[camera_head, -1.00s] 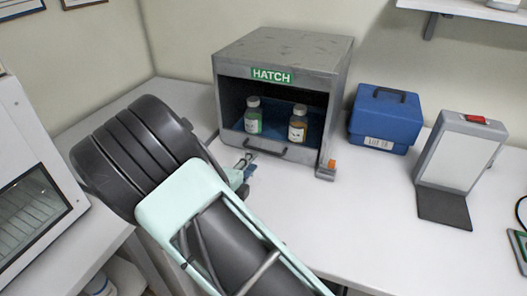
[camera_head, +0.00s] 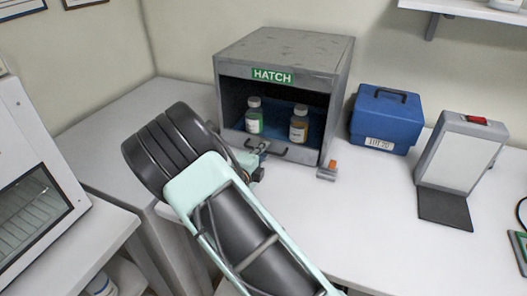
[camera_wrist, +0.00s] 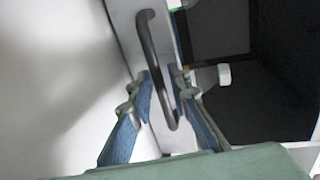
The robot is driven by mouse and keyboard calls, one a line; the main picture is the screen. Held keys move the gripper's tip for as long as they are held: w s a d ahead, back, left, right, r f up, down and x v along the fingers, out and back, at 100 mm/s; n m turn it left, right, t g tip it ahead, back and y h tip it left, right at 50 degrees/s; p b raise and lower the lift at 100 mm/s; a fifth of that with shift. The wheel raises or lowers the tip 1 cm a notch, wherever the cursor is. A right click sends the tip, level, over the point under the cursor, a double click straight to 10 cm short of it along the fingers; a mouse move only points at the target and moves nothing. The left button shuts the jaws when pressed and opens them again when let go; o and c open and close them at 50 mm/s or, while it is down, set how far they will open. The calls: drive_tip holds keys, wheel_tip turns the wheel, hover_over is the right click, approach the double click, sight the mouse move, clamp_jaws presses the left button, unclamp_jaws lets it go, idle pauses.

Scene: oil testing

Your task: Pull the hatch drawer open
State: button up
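The grey box labelled HATCH (camera_head: 290,45) stands on the table at the back wall. Its drawer front (camera_head: 306,155) is at the bottom of the opening and looks shut. The dark curved drawer handle (camera_head: 283,158) also shows in the wrist view (camera_wrist: 150,50). My gripper (camera_wrist: 160,72) is open, with its two fingers on either side of the handle. Gaps still show beside the handle, so it is not clamped. In the head view my gripper (camera_head: 257,162) is at the left part of the handle, partly hidden by my arm.
Two labelled bottles, one greenish (camera_head: 254,116) and one amber (camera_head: 299,124), stand inside the hatch. A blue case (camera_head: 382,122) and a grey panel stand with a red button (camera_head: 462,155) are to the right.

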clamp_jaws()
drive_tip(key=f+p+v, duration=0.1)
drive_tip(key=p+v, duration=0.1)
drive_tip(key=v, duration=0.6)
drive_tip(key=f+p+v, duration=0.2)
drive_tip(key=p+v, duration=0.1)
drive_tip(key=v, duration=0.5)
drive_tip(key=s+f+p+v, duration=0.1)
drive_tip(key=f+p+v, duration=0.1)
drive_tip(key=v, duration=0.7)
drive_tip(key=shift+a+f, duration=0.2)
drive_tip(key=shift+a, duration=0.1)
drive_tip(key=shift+o, duration=1.6)
unclamp_jaws()
drive_tip(key=shift+s+a, duration=0.1)
drive_tip(key=shift+s, duration=0.05)
drive_tip(key=v, duration=1.1)
drive_tip(key=shift+s, duration=0.4)
